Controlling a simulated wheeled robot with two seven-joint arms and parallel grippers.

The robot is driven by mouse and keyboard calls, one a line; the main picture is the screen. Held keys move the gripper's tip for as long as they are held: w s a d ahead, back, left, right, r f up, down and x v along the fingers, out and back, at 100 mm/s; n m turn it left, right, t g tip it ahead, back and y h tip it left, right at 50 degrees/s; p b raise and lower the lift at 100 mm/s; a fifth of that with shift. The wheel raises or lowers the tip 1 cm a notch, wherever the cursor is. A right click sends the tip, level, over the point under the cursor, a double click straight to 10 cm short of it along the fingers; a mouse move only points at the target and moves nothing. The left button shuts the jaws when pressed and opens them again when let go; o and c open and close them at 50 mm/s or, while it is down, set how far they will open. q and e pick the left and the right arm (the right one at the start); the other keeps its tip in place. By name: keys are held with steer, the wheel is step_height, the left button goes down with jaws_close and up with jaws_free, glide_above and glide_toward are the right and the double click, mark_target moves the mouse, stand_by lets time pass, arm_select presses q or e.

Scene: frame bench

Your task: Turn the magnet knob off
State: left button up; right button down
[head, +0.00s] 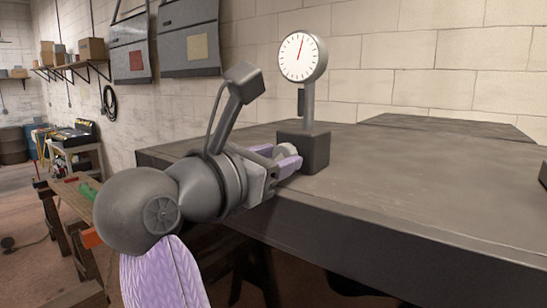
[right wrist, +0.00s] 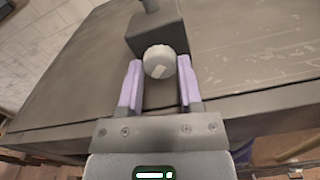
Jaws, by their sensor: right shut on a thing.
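A dark magnetic base (head: 315,152) stands on the bench top near its front left edge. A post rises from it to a round white dial gauge (head: 302,57) with a red needle. The grey round magnet knob (right wrist: 159,58) is on the base's near face, with a pale slanted mark on its front. My right gripper (right wrist: 160,80) has its two purple fingers on either side of the knob and is shut on it. My left gripper is not in view.
The dark bench top (head: 420,180) is mostly clear to the right of the base. A low flat slab (head: 445,127) lies at the back. A dark object (head: 543,173) is cut off at the right edge. A wooden bench (head: 72,195) stands at the left.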

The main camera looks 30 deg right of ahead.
steer(key=n+p, duration=0.1)
steer(key=n, duration=0.3)
steer(key=shift+r+n, duration=0.1)
steer(key=shift+n, duration=0.2)
steer(key=shift+n+p, duration=0.9)
steer(key=shift+n, duration=1.3)
steer(key=shift+c, duration=1.3)
jaws_free()
